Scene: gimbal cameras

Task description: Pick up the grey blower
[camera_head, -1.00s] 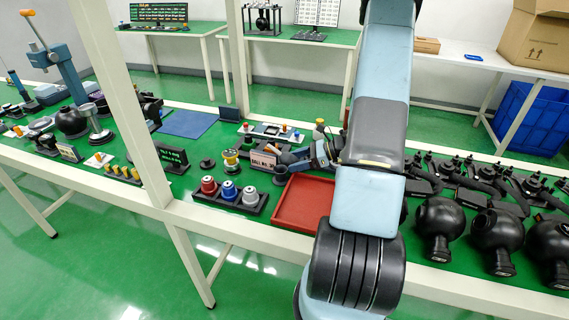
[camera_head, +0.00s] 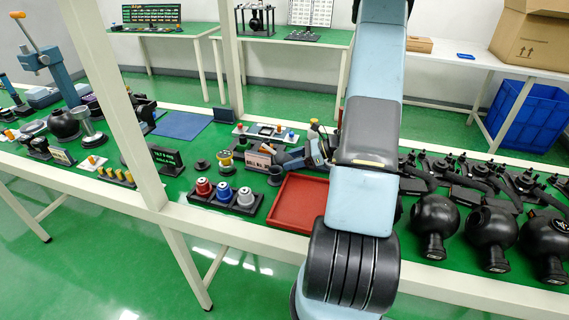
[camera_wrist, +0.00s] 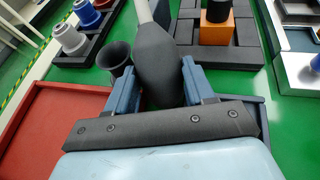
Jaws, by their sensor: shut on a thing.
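The grey blower (camera_wrist: 163,62) has a dark rounded bulb and a paler narrow nozzle pointing away from me in the wrist view. My gripper (camera_wrist: 159,78) has its two blue fingers on either side of the bulb and is shut on it. In the head view, the blower (camera_head: 293,160) shows as a dark shape at the left of my gripper (camera_head: 312,152), near the back edge of the red tray. My arm hides part of this area. Whether the blower touches the table is hard to tell.
A black cup (camera_wrist: 115,57) stands close left of the blower. The red tray (camera_head: 285,222) is just in front. A rack of coloured spools (camera_head: 224,197) stands left, black round-bodied devices (camera_head: 434,222) right. A white frame post (camera_head: 133,115) rises at left.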

